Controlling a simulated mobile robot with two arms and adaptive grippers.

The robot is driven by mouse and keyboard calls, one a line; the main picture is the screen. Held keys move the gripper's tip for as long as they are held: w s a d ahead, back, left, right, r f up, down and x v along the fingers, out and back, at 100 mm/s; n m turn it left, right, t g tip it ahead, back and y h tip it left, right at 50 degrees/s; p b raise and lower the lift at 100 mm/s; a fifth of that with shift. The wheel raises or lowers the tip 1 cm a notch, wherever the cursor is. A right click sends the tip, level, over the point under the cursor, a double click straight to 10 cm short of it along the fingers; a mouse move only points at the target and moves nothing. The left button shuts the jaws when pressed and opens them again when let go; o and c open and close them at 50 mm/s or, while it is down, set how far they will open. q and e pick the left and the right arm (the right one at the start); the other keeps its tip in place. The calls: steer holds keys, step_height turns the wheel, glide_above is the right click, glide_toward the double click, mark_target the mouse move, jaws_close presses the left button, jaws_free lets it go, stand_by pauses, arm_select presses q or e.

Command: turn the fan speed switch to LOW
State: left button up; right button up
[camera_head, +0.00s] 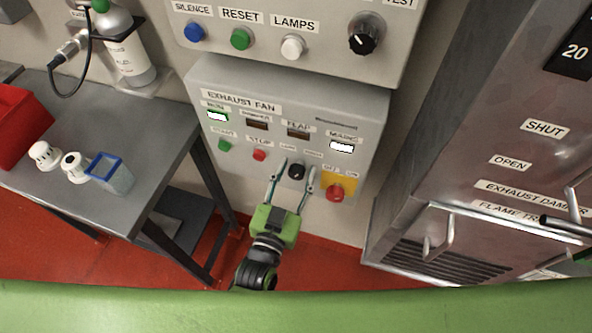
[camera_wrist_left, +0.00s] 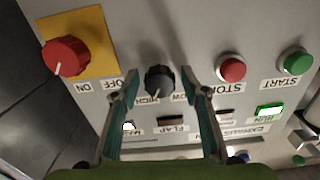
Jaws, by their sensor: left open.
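The fan speed switch is a black rotary knob (camera_head: 296,171) low on the grey exhaust fan panel (camera_head: 370,112). It also shows in the left wrist view (camera_wrist_left: 159,80), with a label on each side, partly readable as HIGH and LOW. My left gripper (camera_head: 293,168) is open, with one finger on each side of the knob. In the left wrist view the fingertips (camera_wrist_left: 158,78) flank the knob with a gap on both sides, not gripping it.
A red rotary switch (camera_head: 335,192) on a yellow plate sits right of the knob. The red stop button (camera_head: 259,155) and green start button (camera_head: 225,145) are left. A grey table (camera_head: 150,190) stands left, and a metal cabinet (camera_head: 450,130) stands right.

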arm_select(q)
steer(key=c, duration=1.1)
steer(key=shift+n, duration=0.3)
steer(key=shift+w+n+p, duration=0.1)
steer(key=shift+n+p, duration=0.4)
steer(key=shift+n, duration=0.4)
steer(key=n, duration=0.2)
steer(key=shift+n+p, duration=0.3)
steer(key=n, duration=0.4)
steer(key=shift+n, duration=1.4)
